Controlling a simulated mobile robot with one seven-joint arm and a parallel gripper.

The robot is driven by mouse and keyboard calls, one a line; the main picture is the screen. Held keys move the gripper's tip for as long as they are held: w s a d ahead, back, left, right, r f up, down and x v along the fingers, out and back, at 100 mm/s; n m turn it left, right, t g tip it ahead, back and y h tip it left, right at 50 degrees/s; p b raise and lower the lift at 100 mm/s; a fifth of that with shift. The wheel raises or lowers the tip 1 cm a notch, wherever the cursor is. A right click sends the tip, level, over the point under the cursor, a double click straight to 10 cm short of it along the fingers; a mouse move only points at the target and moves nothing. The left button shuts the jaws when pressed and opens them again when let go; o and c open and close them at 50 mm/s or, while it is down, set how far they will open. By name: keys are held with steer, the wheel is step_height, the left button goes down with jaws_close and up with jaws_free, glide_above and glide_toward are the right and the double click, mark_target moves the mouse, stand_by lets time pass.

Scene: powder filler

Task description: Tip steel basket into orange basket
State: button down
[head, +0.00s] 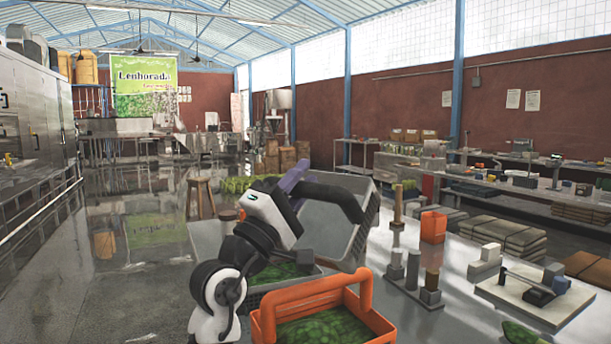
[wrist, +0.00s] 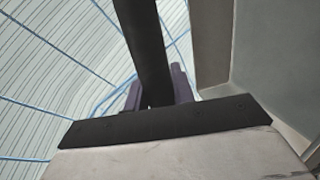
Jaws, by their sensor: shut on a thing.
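The steel basket (head: 328,226) is a grey box with a thick black handle. It is tilted steeply behind and above the orange basket, and its visible inner face looks bare. My gripper (head: 298,180), with purple fingers, is shut on the black handle. The wrist view shows the handle between the fingers (wrist: 158,92) and the grey basket wall (wrist: 275,65) at right. The orange basket (head: 262,325) stands upright in the foreground with its handle raised and green leafy matter inside. My arm hides part of the steel basket's left side.
A grey container (head: 257,297) with green matter sits just behind the orange basket, partly hidden by my arm. Right of it stand grey and dark cylinders (head: 413,268), a wooden post (head: 398,205), an orange container (head: 433,227) and a pale board (head: 520,298) with small fixtures.

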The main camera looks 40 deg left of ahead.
steer(key=w+r+n+g+p, duration=0.1)
steer(key=w+r+g+p, duration=0.2)
steer(key=p, duration=1.3)
steer(key=shift+w+a+r+g+y, duration=0.15)
steer(key=shift+w+a+g+y, duration=0.25)
steer(key=shift+w+g, duration=2.15)
steer(key=shift+s+g, duration=0.55)
steer(key=shift+s, duration=0.2)
